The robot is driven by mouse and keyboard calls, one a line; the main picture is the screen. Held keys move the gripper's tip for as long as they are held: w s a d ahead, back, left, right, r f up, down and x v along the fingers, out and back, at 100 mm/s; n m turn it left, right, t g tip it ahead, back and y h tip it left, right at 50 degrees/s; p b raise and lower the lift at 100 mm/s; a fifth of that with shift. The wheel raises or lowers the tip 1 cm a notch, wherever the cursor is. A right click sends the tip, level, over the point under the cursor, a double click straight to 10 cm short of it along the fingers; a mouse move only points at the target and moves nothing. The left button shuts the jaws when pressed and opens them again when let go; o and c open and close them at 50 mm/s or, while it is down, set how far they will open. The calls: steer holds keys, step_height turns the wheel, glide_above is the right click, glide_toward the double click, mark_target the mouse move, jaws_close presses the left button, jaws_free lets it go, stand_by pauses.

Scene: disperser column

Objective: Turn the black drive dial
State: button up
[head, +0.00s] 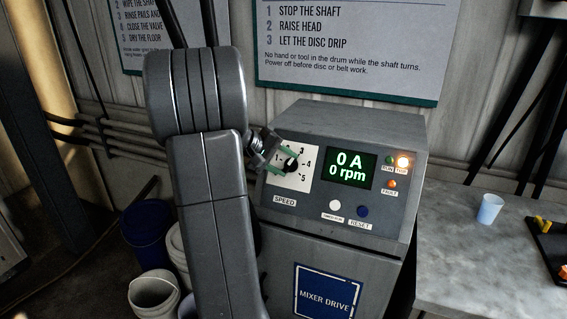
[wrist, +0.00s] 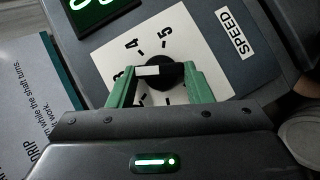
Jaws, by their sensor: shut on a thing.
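The black drive dial (wrist: 165,74) sits on a white scale plate with printed numbers, labelled SPEED, on the left of the grey mixer drive panel. It has a pale pointer mark. In the head view the dial (head: 290,165) is partly covered by my gripper (head: 277,158). In the wrist view my gripper (wrist: 160,85) has its two green fingers on either side of the dial, shut on it. The panel display (head: 349,170) reads 0 A and 0 rpm in green.
A white button (head: 335,205) and a blue button (head: 363,211) sit below the display. A pale blue cup (head: 490,209) stands on the grey bench (head: 470,262) at right. Buckets (head: 153,294) stand on the floor at left.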

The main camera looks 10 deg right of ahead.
steer(key=o, duration=1)
steer(key=shift+a+r, duration=0.1)
steer(key=v, duration=1.3)
steer(key=shift+a+r+b, duration=0.25)
steer(key=shift+r+b, duration=0.05)
steer(key=shift+d+f, duration=0.1)
steer(key=x, duration=1.3)
steer(key=shift+d+f+p, duration=0.25)
steer(key=shift+d+p, duration=0.05)
steer(key=shift+p, duration=0.1)
steer(key=shift+a, duration=0.15)
